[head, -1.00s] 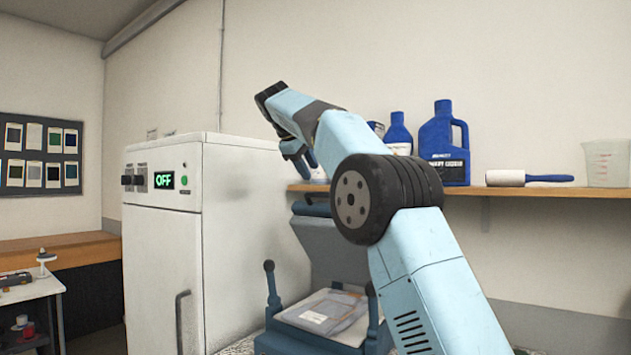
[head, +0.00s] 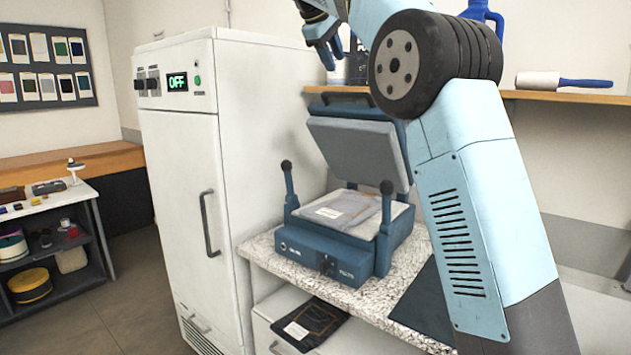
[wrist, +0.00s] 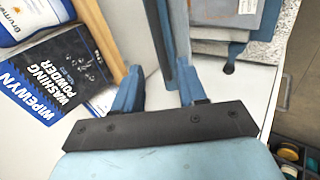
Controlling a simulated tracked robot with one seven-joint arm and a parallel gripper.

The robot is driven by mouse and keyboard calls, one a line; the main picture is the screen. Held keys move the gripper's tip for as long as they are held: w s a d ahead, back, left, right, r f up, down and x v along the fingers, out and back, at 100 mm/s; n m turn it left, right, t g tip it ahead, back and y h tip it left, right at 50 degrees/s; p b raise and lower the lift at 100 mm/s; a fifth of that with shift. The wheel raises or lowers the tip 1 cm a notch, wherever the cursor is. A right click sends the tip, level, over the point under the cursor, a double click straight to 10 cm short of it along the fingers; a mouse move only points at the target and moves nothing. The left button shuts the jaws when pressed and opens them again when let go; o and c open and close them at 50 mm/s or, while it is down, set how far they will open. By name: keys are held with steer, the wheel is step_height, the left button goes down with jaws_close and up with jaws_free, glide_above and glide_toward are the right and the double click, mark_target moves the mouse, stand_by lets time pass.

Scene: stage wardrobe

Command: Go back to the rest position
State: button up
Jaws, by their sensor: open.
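My gripper (head: 328,50) is at the upper middle of the head view, in front of the wall shelf and above the raised lid of the heat press. In the wrist view my gripper (wrist: 160,92) shows two blue fingers apart with nothing held between them. My light blue arm rises from the lower right of the head view and hides part of the shelf and wall.
The blue heat press (head: 330,250) stands open on a speckled counter (head: 262,250), a folded garment (head: 340,208) on its plate. A white cabinet (head: 180,220) reading OFF stands left. The shelf (head: 560,97) holds a lint roller (head: 565,82); a washing powder box (wrist: 55,75) is near my gripper.

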steer(key=s+d+f+m+y, duration=0.1)
steer(key=s+d+f+m, duration=0.1)
steer(key=s+d+f, duration=0.6)
steer(key=s+d+f+m+y, duration=0.1)
steer(key=s+d+m+y, duration=0.1)
steer(key=s+d, duration=0.8)
steer(key=s+f+m+y, duration=0.1)
steer(key=s+f+m, duration=0.5)
steer(key=s+f, duration=1.7)
steer(key=s, duration=0.3)
steer(key=shift+d+g+y, duration=0.4)
steer(key=shift+f, duration=0.1)
